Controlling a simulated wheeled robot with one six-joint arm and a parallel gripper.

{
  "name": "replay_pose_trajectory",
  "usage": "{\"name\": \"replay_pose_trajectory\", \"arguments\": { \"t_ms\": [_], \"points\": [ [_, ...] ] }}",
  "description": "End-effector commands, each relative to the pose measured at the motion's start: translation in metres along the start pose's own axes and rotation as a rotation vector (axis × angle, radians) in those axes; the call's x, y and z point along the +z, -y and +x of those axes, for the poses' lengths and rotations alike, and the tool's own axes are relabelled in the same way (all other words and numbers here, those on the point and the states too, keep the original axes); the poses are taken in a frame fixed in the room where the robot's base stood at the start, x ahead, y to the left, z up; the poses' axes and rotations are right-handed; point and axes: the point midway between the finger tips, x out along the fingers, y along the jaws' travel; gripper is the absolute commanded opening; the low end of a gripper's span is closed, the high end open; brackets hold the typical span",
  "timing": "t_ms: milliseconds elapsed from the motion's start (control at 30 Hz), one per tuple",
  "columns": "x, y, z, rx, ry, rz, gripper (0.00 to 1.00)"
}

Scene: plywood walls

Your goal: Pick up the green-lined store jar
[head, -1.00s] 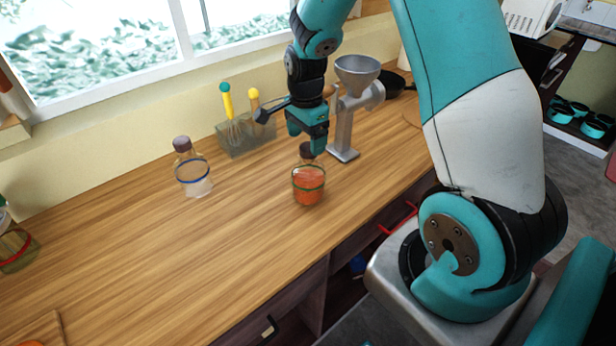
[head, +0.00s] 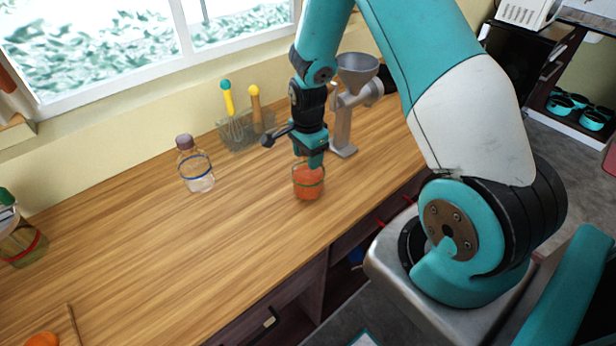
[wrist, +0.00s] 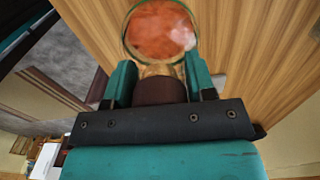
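The green-lined store jar (head: 308,186) stands upright on the wooden counter, clear with orange-red contents and a green band. In the wrist view its body (wrist: 160,32) shows beyond the fingers, with the green ring around it. My gripper (head: 314,160) is directly over the jar, reaching down to its top. In the wrist view the jar's dark brown cap lies between the two teal fingers (wrist: 161,78), which sit close on either side. I cannot tell whether they press on it. In the head view the gripper hides the cap.
A blue-banded jar (head: 197,178) stands to the left, and a red-banded jar (head: 30,246) at the far left edge. A utensil holder (head: 243,136) and a metal grinder (head: 345,110) stand behind.

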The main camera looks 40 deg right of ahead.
Motion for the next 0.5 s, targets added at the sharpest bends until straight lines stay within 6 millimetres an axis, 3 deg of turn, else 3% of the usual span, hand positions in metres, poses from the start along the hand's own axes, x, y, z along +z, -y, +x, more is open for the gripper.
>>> {"name": "replay_pose_trajectory", "arguments": {
  "t_ms": [33,200,500],
  "points": [
    [0.0,0.0,-0.0001,0.0,0.0,0.0,0.34],
    [0.0,-0.0001,-0.0003,0.0,0.0,0.0,0.0],
    [-0.0001,0.0005,-0.0016,-0.002,0.0,0.0,0.0]
  ]
}}
